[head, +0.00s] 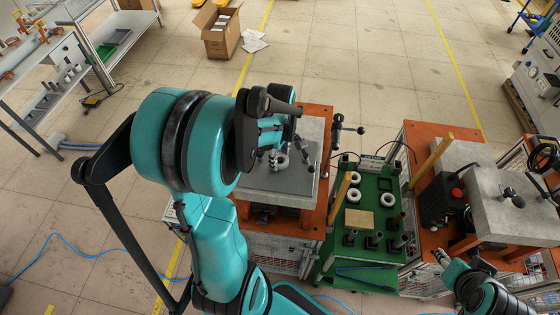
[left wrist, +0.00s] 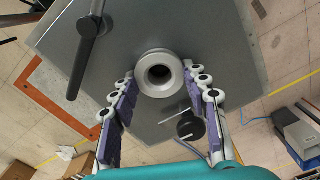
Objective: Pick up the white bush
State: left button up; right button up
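A pale ring-shaped bush (left wrist: 159,73) with a dark centre hole stands on the grey plate (left wrist: 215,40) in the left wrist view. It also shows small and partly covered in the head view (head: 282,161). My left gripper (left wrist: 160,82) is open and empty above the plate, with its two fingers either side of the bush and a gap on each side. In the head view my left gripper (head: 286,150) is over the grey plate. My right gripper (head: 441,258) is at the lower right in the head view, too small to tell open from shut.
A black lever handle (left wrist: 86,40) stands near the bush. A green table (head: 372,215) to the right holds white rings (head: 353,195), a wooden block (head: 359,219) and dark cylinders. Another orange machine (head: 425,140) stands further right. A cardboard box (head: 222,42) lies on the far floor.

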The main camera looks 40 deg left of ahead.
dwell(0.3)
pick_arm(q)
jog(key=d+r+p, duration=0.3)
jog(key=d+r, duration=0.2)
jog(key=r, duration=0.4)
jog(key=d+r+p, duration=0.4)
jog(key=d+r, duration=0.2)
jog(key=r, duration=0.3)
jog(key=shift+s+d+r, duration=0.25)
jog(key=shift+s+d, duration=0.05)
jog(key=shift+s, duration=0.05)
